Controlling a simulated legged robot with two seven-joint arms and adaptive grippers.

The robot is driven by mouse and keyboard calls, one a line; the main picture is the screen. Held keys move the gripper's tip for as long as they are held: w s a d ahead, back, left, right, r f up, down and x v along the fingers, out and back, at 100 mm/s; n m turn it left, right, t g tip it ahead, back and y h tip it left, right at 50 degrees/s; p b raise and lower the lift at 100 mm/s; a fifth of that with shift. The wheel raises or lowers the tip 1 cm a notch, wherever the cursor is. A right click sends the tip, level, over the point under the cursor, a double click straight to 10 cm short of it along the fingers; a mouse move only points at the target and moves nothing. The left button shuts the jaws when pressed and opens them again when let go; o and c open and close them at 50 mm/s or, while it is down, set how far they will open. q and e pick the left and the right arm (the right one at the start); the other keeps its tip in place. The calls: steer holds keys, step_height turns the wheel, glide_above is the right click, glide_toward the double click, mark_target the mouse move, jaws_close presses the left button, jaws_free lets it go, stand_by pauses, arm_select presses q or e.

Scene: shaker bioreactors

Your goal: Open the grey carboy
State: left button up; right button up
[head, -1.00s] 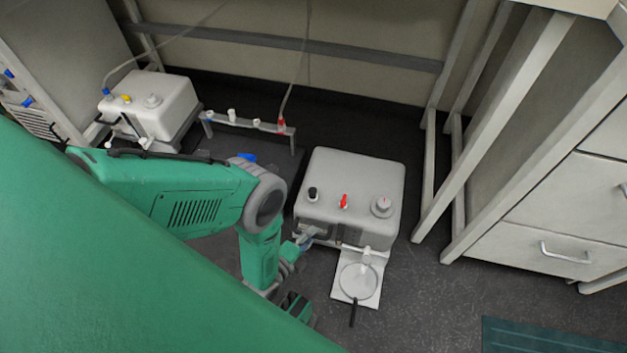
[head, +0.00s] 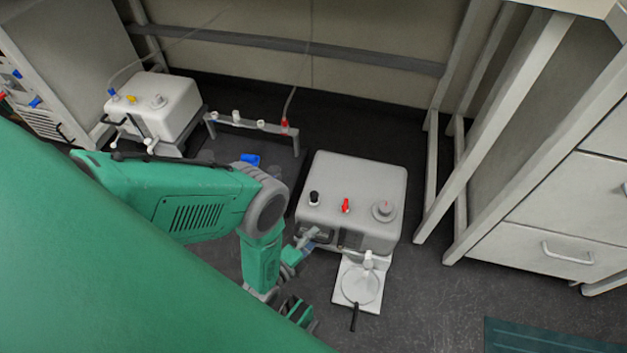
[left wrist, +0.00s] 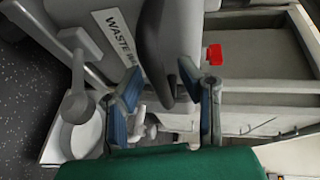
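The grey carboy (head: 365,170) stands on the floor at the centre of the head view. Its top bears a black cap (head: 314,198), a red fitting (head: 346,205) and a round grey cap (head: 384,210). My left gripper (head: 306,243) is low at its front left corner. In the left wrist view my left gripper (left wrist: 167,108) has its two blue-padded fingers apart. A dark handle-like bar (left wrist: 160,50) reaches between them; I cannot tell whether they touch it. A "WASTE" label (left wrist: 118,38), partly hidden, shows beside it. My right gripper is not in view.
A white platform with a round dish (head: 360,284) stands in front of the carboy. A white carboy (head: 165,103) stands at the back left, with a low rack (head: 255,125) beside it. Bench legs and drawers (head: 570,230) are at the right. Floor between is clear.

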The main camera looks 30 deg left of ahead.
arm_select(q)
steer(key=shift+a+r, duration=0.1)
steer(key=shift+r, duration=0.35)
steer(key=o, duration=1)
steer(key=r, duration=0.6)
steer(key=shift+w+d+r, duration=0.2)
steer(key=shift+d+r, duration=0.05)
steer(key=shift+r, duration=0.15)
step_height(320, 180, up, 2)
steer(key=shift+s+r, duration=0.1)
steer(key=c, duration=1)
steer(key=shift+r, duration=0.1)
steer(key=shift+s, duration=0.1)
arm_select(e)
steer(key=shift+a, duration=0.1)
